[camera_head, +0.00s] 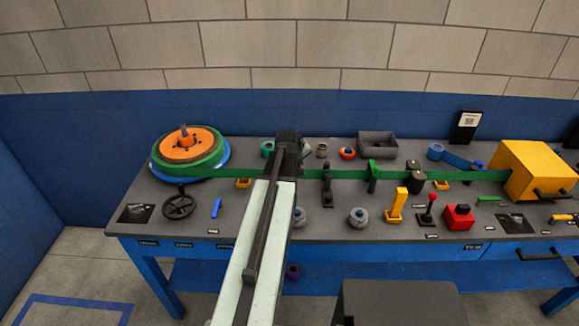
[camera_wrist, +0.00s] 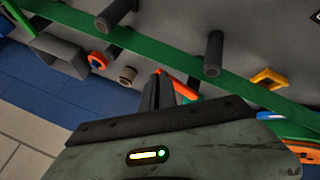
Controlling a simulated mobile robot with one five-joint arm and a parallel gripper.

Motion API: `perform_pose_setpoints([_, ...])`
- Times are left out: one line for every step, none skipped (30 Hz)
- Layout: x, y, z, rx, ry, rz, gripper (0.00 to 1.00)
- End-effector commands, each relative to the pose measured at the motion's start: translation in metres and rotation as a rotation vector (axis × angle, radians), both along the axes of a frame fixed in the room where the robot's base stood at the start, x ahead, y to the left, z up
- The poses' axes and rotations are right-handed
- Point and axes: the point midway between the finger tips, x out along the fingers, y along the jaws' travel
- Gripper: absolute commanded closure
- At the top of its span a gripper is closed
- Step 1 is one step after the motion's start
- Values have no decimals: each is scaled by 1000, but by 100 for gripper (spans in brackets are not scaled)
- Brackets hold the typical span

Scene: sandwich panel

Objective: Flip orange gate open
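In the wrist view, a thin orange bar (camera_wrist: 180,82), which looks like the orange gate, shows just beyond and beside the fingertips of my gripper (camera_wrist: 160,78). Its lower part is hidden behind my fingers, and I cannot tell whether they touch it. The two dark fingers lie close together with no clear gap and nothing seen between them. In the head view, my gripper (camera_head: 288,140) is over the back middle of the bench, and my arm hides the bar there.
A green belt (camera_head: 345,174) runs across the bench (camera_head: 330,228) from the orange reel (camera_head: 185,147) to a yellow box (camera_head: 535,172). Dark posts (camera_wrist: 213,52) stand along the belt. A grey bin (camera_head: 378,145) and an orange-red ring (camera_head: 347,153) sit at the back.

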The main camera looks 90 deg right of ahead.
Motion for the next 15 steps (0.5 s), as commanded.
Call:
perform_pose_setpoints([-2, -5, 0, -3, -2, 0, 100])
perform_pose_setpoints([-4, -7, 1, -3, -2, -2, 100])
perform_pose_setpoints([-6, -9, 0, -3, -2, -2, 100])
perform_pose_setpoints([-8, -11, 1, -3, -3, -2, 100])
perform_pose_setpoints([-9, -13, 0, -3, -3, -2, 100])
perform_pose_setpoints([-11, -15, 1, -3, -2, -3, 100])
perform_pose_setpoints([-12, -16, 1, -3, -2, -4, 100])
perform_pose_setpoints([-13, -17, 0, -3, -2, -4, 100])
perform_pose_setpoints([-15, -19, 0, -3, -3, -5, 100])
perform_pose_setpoints([-16, -20, 0, -3, -2, -6, 100])
perform_pose_setpoints([-17, -21, 0, -3, -2, -7, 100])
perform_pose_setpoints([-18, -23, 0, -3, -3, -8, 100])
perform_pose_setpoints([-19, -23, 0, -3, -3, -8, 100])
perform_pose_setpoints([-20, -24, 0, -3, -2, -9, 100])
perform_pose_setpoints([-21, -25, 0, -3, -2, -9, 100])
